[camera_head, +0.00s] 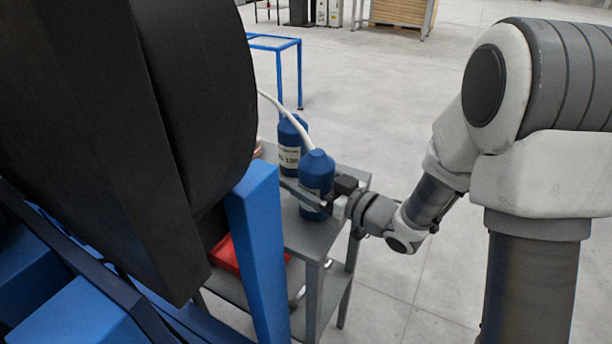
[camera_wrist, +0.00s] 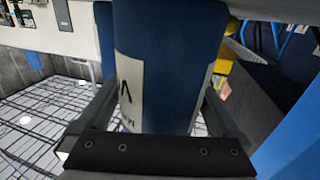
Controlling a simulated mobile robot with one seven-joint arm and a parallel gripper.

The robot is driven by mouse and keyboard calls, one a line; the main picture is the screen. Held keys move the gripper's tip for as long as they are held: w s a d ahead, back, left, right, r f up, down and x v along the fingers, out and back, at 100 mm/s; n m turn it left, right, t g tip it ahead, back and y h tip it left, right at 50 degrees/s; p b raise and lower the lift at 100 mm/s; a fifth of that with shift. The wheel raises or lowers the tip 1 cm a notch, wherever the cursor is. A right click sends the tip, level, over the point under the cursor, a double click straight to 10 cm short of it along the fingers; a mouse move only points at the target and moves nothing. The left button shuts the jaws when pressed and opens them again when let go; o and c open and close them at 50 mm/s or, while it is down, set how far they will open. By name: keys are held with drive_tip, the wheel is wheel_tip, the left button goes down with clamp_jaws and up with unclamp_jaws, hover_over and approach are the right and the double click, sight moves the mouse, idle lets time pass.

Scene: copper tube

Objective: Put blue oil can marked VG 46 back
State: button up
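A blue oil can (camera_head: 317,168) with a white spout and a white label stands upright at the near part of a grey cart. My gripper (camera_head: 321,199) reaches it from the right, with fingers along both sides of its body. In the wrist view the blue can (camera_wrist: 170,65) fills the space between the fingers, which appear to press on it. Only a "V" and part of the label show, so its number cannot be read. Whether its base touches the cart top cannot be told. A second blue can (camera_head: 291,135), whose label seems to read 100, stands just behind it.
The grey cart (camera_head: 345,177) has a lower shelf with a red item (camera_head: 224,254). A blue post (camera_head: 258,250) and a large black body (camera_head: 190,80) stand close on the left. Open floor (camera_head: 400,115) lies to the right.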

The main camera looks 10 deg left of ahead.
sight(331, 188)
drive_tip(key=shift+r, duration=0.1)
drive_tip(key=shift+r+p, duration=0.25)
drive_tip(key=shift+p, duration=0.05)
drive_tip(key=p+v, duration=0.1)
drive_tip(key=v, duration=1.1)
drive_tip(key=shift+f, duration=0.15)
drive_tip(key=w+d+r+m+t+h, duration=0.2)
drive_tip(key=w+d+r+t+h, duration=0.1)
drive_tip(key=w+d+h, duration=0.4)
drive_tip(key=s+d+r+m+g+h, duration=0.1)
drive_tip(key=s+d+r+m+h, duration=0.35)
drive_tip(key=d+h, duration=0.35)
drive_tip(key=s+a+m+g, duration=0.2)
drive_tip(key=s+m+g, duration=0.3)
drive_tip(key=s, duration=1.4)
drive_tip(key=shift+s+r+g, duration=0.3)
drive_tip(key=shift+s+g, duration=0.05)
drive_tip(key=shift+g, duration=0.15)
